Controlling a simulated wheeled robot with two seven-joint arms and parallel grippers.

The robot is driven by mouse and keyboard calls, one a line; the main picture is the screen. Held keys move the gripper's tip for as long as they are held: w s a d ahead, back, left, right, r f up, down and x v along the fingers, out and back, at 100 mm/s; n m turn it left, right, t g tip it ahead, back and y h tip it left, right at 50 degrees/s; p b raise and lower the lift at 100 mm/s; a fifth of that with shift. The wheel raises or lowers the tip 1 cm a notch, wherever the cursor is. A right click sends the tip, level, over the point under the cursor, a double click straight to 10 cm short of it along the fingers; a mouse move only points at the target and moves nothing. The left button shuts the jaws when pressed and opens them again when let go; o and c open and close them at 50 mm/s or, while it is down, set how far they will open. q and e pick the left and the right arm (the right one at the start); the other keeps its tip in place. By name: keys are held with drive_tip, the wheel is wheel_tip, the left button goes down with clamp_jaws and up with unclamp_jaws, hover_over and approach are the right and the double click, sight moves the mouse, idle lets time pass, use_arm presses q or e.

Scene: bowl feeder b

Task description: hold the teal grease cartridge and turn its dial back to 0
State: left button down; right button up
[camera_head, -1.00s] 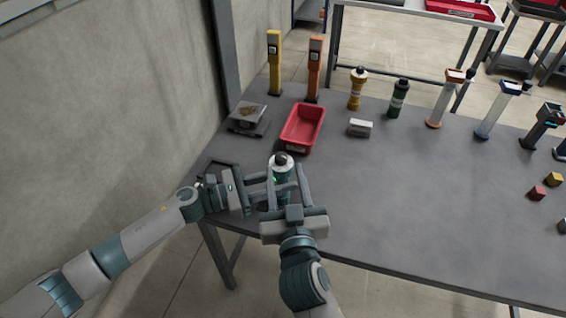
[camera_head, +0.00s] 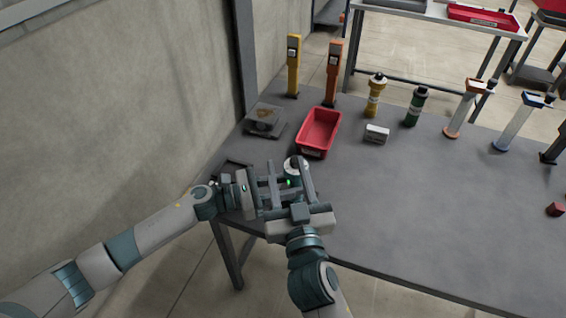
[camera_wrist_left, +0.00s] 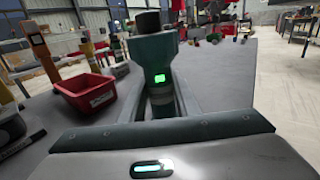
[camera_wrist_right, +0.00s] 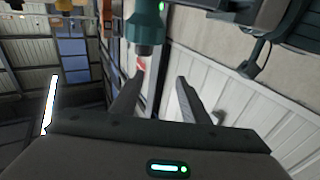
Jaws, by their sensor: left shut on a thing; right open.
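The teal grease cartridge (camera_wrist_left: 152,60) has a black top and a small lit green display in the left wrist view. My left gripper (camera_head: 268,187) is shut on it, near the table's front left corner. In the right wrist view the cartridge (camera_wrist_right: 147,24) is at the top, beyond the open, apart fingers of my right gripper (camera_wrist_right: 158,88). The dial reading is too small to tell.
A red bin (camera_head: 318,133) stands behind the grippers, with a scale-like device (camera_head: 264,120) to its left. Yellow (camera_head: 293,66) and orange (camera_head: 334,72) posts, a yellow bottle (camera_head: 375,97) and a green bottle (camera_head: 416,107) stand at the back.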

drive_tip(key=w+a+r+n+g+y, duration=0.4)
drive_tip(key=a+r+n+g+y, duration=0.15)
drive_tip(key=r+n+y, duration=0.3)
drive_tip(key=w+a+r+n+g+y, duration=0.45)
drive_tip(key=r+n+g+y, duration=0.3)
drive_tip(key=r+y, duration=0.2)
drive_tip(key=s+d+f+g+h, duration=0.1)
drive_tip(key=d+f+g+h, duration=0.3)
drive_tip(key=d+f, duration=1.6)
drive_tip(key=g, duration=0.4)
drive_tip(key=shift+f+n+h, duration=0.3)
drive_tip(key=shift+f+n, duration=0.05)
drive_tip(key=shift+n, duration=0.05)
drive_tip(key=shift+s+a, duration=0.1)
drive_tip(key=s+a, duration=0.1)
drive_tip(key=a, duration=1)
drive_tip(key=shift+s+a, duration=0.3)
drive_tip(key=shift+a, duration=0.05)
drive_tip(key=shift+c, duration=0.4)
clamp_jaws()
